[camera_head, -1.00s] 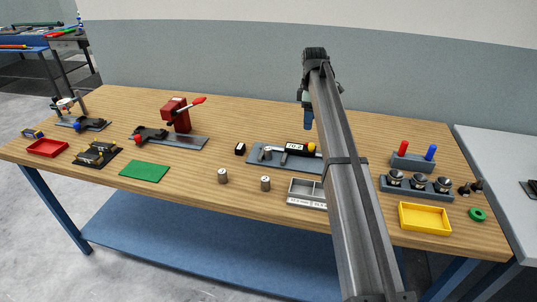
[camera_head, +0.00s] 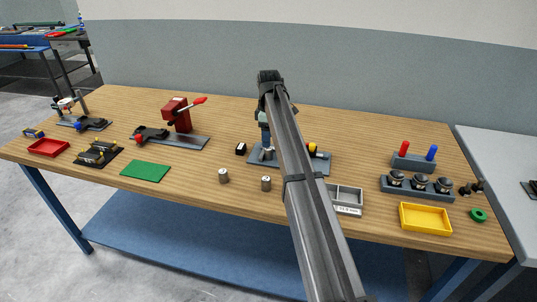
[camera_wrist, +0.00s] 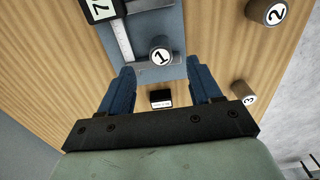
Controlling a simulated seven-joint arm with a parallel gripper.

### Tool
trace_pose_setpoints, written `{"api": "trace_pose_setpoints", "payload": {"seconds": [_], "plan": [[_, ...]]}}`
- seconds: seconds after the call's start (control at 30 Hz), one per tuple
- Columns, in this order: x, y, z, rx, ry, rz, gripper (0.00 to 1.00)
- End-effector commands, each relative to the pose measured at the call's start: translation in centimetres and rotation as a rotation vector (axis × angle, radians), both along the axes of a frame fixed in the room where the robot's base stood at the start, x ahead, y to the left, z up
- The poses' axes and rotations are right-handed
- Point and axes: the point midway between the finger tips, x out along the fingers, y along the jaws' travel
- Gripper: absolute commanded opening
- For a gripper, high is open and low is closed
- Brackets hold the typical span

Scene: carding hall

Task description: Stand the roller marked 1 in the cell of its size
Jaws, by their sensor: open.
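The roller marked 1 (camera_wrist: 161,56) stands upright on the grey plate of a measuring gauge, its number facing up. In the head view this small metal roller (camera_head: 268,154) is just below my gripper (camera_head: 265,137). In the wrist view my gripper (camera_wrist: 161,72) is open and empty, its blue fingers nearer the camera, with the roller showing between and beyond their tips. The grey tray with cells (camera_head: 361,199) is right of my arm.
Roller 2 (camera_wrist: 267,12) and roller 3 (camera_wrist: 243,90) stand on the table in front of the gauge plate (camera_wrist: 178,20). A small black block (camera_head: 241,148) is left of the gauge. A yellow tray (camera_head: 425,219) and a holder with dark knobs (camera_head: 418,187) are at the right.

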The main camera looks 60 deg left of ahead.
Motion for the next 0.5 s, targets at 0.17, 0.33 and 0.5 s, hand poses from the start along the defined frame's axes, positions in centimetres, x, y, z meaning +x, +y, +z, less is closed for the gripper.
{"api": "trace_pose_setpoints", "payload": {"seconds": [0.17, 0.33, 0.5], "plan": [[0.0, 0.0, -1.4, -0.001, 0.001, 0.0, 0.64], [0.0, 0.0, -2.4, 0.0, 0.0, 0.0, 0.64], [-0.2, -0.1, -4.6, -0.002, 0.001, 0.0, 0.64]]}}
